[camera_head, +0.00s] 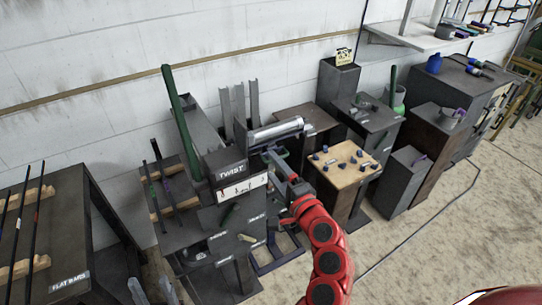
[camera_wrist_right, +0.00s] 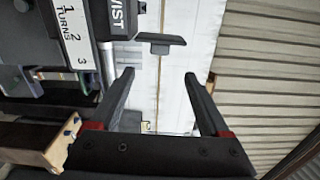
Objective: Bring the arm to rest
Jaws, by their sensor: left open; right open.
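The red right arm rises from the bottom of the head view. Its dark right gripper (camera_head: 275,160) is beside the black TWIST machine (camera_head: 227,170), below a silver cylinder (camera_head: 275,131). In the right wrist view the two dark fingers (camera_wrist_right: 159,100) stand wide apart with nothing between them. The TWIST machine (camera_wrist_right: 85,60), with its strip of turn numbers, is to the left of the fingers there. I cannot make out the left gripper in either view.
A wooden-topped stand (camera_head: 347,160) with small blue pieces is right of the arm. A dark FLAT BARS table (camera_head: 75,255) is at the left. Dark cabinets (camera_head: 440,135) line the wall. The floor (camera_head: 430,240) at the lower right is mostly open.

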